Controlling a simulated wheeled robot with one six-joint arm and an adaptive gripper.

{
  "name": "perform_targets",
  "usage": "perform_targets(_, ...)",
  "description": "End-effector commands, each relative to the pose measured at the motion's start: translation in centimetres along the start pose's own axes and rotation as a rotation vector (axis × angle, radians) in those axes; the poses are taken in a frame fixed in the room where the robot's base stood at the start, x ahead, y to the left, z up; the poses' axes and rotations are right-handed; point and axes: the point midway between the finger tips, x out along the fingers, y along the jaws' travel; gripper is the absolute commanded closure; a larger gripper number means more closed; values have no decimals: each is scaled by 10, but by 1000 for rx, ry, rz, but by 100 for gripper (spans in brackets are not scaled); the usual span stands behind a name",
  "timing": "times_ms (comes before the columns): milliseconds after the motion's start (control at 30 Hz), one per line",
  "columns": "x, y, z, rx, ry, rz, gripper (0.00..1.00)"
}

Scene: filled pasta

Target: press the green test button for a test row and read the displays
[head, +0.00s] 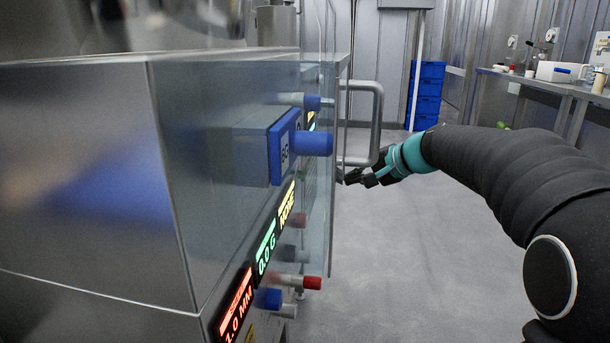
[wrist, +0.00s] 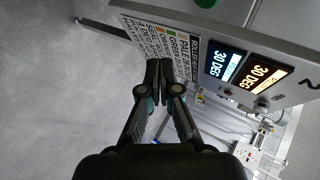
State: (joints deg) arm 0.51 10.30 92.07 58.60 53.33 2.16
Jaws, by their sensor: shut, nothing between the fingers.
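My gripper (head: 355,178) is shut and empty, beside the front of the steel machine (head: 80,170) in the head view. In the wrist view its fingertips (wrist: 159,68) meet in front of a printed panel. A green round button (wrist: 205,3) shows at the top edge, apart from the fingertips. In the head view a red display (head: 235,307) reads about 1.0 MM, a green one (head: 265,249) reads 0.0 G and a yellow one (head: 287,206) seems to read NONE.
A grey bar handle (head: 378,120) stands out from the machine near my gripper. A blue knob (head: 312,144) and a red-capped knob (head: 311,283) also stick out. Blue crates (head: 428,90) and a bench (head: 535,82) stand behind. The floor (head: 400,270) right of the machine is clear.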

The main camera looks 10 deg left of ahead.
Motion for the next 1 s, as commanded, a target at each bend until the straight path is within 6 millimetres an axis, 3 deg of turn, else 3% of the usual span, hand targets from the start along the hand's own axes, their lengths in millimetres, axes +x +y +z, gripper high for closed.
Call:
perform_targets(500,42,-31,32,-2,-2,1,100)
perform_targets(1000,51,-37,37,-1,0,1,100)
